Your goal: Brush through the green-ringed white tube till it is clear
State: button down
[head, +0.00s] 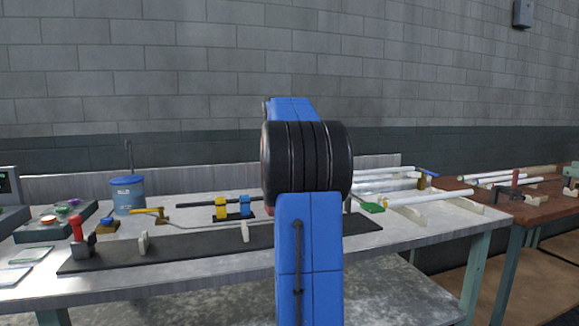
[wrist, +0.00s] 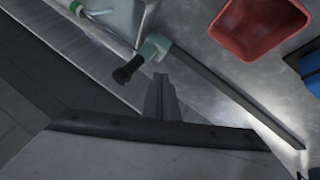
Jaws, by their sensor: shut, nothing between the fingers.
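Several white tubes lie on pale supports at the right of the metal bench in the head view, the nearest a white tube (head: 430,197). A green piece (head: 372,207) sits near its left end; I cannot tell if it is a ring or a separate tool. In the wrist view a thin pale tube or rod with a green end (wrist: 75,8) lies at the upper left. My gripper (wrist: 160,82) is shut and empty, above the bench's edge strip; my arm hides it in the head view. A yellow-handled tool (head: 150,211) with a thin rod lies on the bench's left. No brush is clearly identifiable.
A red tray (wrist: 262,28) lies beyond. A blue canister (head: 127,194), a black rail (head: 190,245) and a yellow-and-blue holder (head: 232,208) occupy the bench. A brown bench (head: 530,208) stands at right.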

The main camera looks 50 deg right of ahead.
jog(key=v, duration=1)
jog(key=shift+a, duration=0.1)
